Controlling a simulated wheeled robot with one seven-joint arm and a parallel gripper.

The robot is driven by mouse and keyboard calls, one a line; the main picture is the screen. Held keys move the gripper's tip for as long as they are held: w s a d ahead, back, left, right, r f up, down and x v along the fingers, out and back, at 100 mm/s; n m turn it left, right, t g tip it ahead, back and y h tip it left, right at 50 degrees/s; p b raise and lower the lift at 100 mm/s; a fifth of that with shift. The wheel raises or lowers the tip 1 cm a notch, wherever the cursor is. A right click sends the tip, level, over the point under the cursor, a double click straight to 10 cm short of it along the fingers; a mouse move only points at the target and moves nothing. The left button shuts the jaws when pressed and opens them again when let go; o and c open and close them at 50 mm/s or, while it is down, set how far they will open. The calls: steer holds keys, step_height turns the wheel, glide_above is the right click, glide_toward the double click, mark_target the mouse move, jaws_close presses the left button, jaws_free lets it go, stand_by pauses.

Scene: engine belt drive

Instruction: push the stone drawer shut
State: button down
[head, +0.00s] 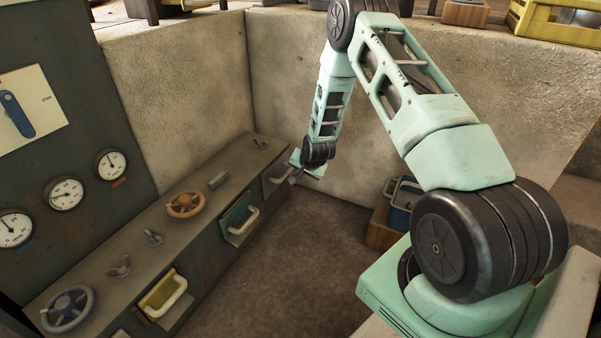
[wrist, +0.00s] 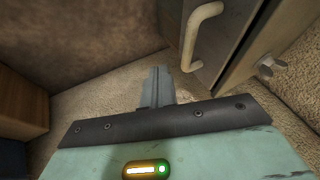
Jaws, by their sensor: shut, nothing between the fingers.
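The stone drawer (head: 272,181) is the grey one at the far end of the low cabinet in the head view. Its front and pale bar handle (wrist: 196,38) show at the top of the wrist view. My gripper (head: 294,170) is in front of this drawer, close to its handle. In the wrist view my gripper's fingers (wrist: 157,84) are shut together and empty, just left of the handle's lower end. I cannot tell whether they touch it. The arm partly covers the drawer, and how far it stands out is unclear.
A teal drawer (head: 238,217) and a yellow drawer (head: 163,292) stick out nearer along the cabinet. Handwheels, including an orange one (head: 185,204), sit on the cabinet top (head: 215,197). A wooden crate (head: 381,230) stands right. The floor (head: 290,255) between is clear.

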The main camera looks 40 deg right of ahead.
steer(key=p+v, duration=0.4)
steer(key=v, duration=0.4)
steer(key=shift+s+r, duration=0.3)
